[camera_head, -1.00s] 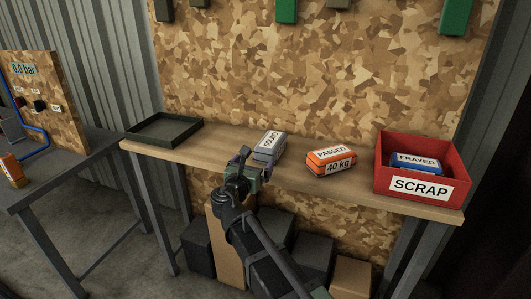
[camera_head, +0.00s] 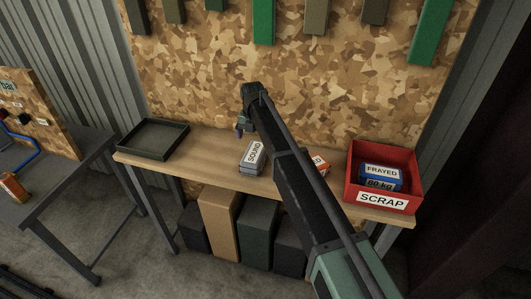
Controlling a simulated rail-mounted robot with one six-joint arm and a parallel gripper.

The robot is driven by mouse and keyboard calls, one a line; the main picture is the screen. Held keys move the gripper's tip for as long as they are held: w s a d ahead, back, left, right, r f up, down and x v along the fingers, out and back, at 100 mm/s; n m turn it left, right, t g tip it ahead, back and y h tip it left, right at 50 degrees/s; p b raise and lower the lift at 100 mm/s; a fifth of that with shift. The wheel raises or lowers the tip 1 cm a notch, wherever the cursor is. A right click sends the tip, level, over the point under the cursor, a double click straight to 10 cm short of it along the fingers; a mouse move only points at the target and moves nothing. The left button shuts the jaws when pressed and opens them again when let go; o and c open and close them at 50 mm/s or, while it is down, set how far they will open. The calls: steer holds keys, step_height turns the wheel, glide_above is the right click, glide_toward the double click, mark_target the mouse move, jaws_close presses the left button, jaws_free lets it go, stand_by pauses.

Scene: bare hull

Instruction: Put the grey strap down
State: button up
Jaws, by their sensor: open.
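The grey strap (camera_head: 252,158), a packed bundle with a white label reading SOUND, lies on the wooden bench (camera_head: 210,155) right of the dark tray. My gripper (camera_head: 240,130) is up and behind it in the picture, apart from it, with its jaws open and empty. The jaws look small and are partly hidden by the wrist of my arm.
An empty dark tray (camera_head: 153,139) stands at the bench's left end. A red SCRAP box (camera_head: 409,189) at the right holds a blue strap (camera_head: 381,177) labelled FRAYED. My arm partly hides an orange strap (camera_head: 321,165). Several straps hang on the board above.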

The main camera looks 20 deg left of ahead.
mark_target(254, 152)
step_height(254, 152, down, 11)
steer(key=b, duration=1)
steer(key=shift+w+f+b, duration=0.1)
steer(key=shift+f+b, duration=0.05)
steer(key=shift+b, duration=0.25)
steer(key=shift+r, duration=0.25)
steer(key=c, duration=1.1)
steer(key=shift+p, duration=0.35)
step_height(254, 152, up, 20)
steer(key=p, duration=2)
